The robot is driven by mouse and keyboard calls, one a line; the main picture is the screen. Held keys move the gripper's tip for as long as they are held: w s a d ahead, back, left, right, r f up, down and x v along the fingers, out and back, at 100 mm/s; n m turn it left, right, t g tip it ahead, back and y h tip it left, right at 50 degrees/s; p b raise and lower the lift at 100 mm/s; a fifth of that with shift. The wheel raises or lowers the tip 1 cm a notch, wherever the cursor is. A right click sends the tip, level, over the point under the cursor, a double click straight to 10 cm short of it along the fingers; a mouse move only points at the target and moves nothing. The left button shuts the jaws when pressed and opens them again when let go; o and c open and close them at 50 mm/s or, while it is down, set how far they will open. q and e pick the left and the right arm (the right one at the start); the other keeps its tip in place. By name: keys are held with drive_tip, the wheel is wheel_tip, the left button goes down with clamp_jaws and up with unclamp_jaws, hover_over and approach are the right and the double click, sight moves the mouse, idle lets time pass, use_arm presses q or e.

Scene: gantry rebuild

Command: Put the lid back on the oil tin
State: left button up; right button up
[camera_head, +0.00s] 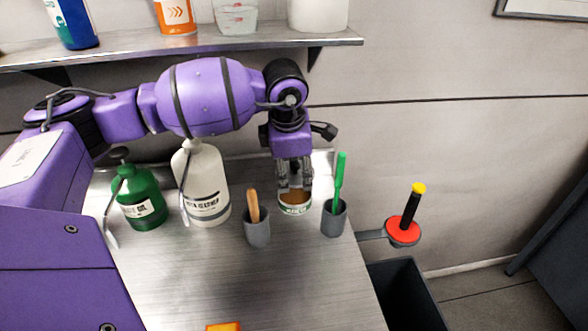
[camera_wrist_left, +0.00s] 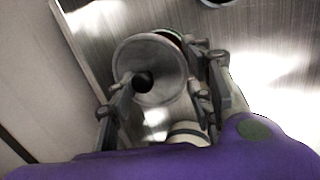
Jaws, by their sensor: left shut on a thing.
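The oil tin (camera_head: 295,209) is a small white tin with a green label, standing upright near the back edge of the metal bench. Its brownish inside shows at the top. My left gripper (camera_head: 294,184) points down just above it. In the left wrist view, the gripper (camera_wrist_left: 160,80) is shut on a round grey lid (camera_wrist_left: 155,60) with a dark knob at its middle. A bit of the tin's rim (camera_wrist_left: 172,36) seems to show behind the lid. I cannot make out the lid in the head view, nor whether it touches the tin. My right gripper is not in view.
A grey cup with a wooden handle (camera_head: 257,232) and one with a green handle (camera_head: 334,220) flank the tin closely. A white bottle (camera_head: 206,180) and a green can (camera_head: 142,200) stand left. A shelf (camera_head: 190,50) runs above. The bench front is mostly clear.

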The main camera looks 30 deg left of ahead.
use_arm(q)
drive_tip(key=shift+f+b, duration=0.3)
drive_tip(key=shift+f, duration=1.05)
drive_tip(key=shift+f+b, duration=0.9)
drive_tip(key=shift+f, duration=0.55)
drive_tip(key=shift+f, duration=0.2)
drive_tip(key=o, duration=1.2)
drive_tip(key=shift+o, duration=0.3)
